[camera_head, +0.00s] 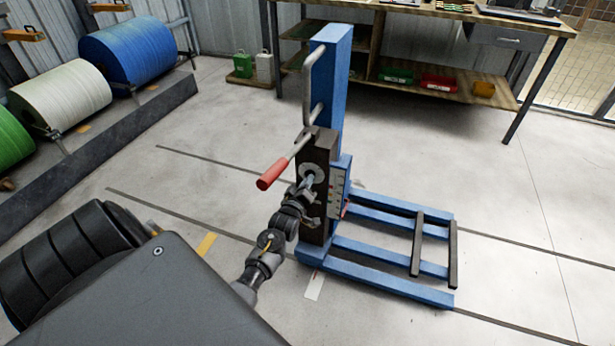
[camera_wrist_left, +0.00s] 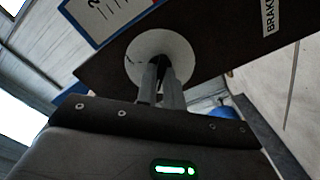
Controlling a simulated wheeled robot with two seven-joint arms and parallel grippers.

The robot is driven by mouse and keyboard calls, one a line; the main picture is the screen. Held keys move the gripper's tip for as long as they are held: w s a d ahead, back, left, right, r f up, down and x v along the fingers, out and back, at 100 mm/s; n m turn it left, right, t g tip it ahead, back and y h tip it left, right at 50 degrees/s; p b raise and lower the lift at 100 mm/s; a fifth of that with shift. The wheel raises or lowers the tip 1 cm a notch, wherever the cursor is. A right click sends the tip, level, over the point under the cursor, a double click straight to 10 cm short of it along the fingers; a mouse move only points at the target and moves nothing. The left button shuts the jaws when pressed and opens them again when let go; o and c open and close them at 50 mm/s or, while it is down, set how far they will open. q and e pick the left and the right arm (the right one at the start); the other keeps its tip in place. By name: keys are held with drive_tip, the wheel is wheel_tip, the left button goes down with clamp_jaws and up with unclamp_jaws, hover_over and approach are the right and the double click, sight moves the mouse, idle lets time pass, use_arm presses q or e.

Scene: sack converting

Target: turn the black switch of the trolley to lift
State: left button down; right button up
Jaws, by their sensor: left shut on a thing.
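The blue lift trolley (camera_head: 330,85) stands upright on the floor, with its low forks reaching to the right. A dark control panel (camera_head: 318,147) is on its mast. A round pale dial plate (camera_head: 315,171) sits on the panel, and it also shows in the left wrist view (camera_wrist_left: 162,52). My left gripper (camera_head: 309,181) is at the dial plate. In the left wrist view its two fingers (camera_wrist_left: 161,75) are closed together on a small dark piece at the plate's middle, the black switch, mostly hidden by the fingers. The switch's setting cannot be read. My right gripper is not in view.
A red-gripped lever (camera_head: 272,174) sticks out from the panel above my left gripper. A grey handle (camera_head: 309,85) is on the mast. A workbench (camera_head: 430,12) stands behind; large rolls (camera_head: 128,50) lie at the left. The floor right of the forks is clear.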

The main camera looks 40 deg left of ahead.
use_arm(q)
drive_tip(key=c, duration=1.5)
unclamp_jaws()
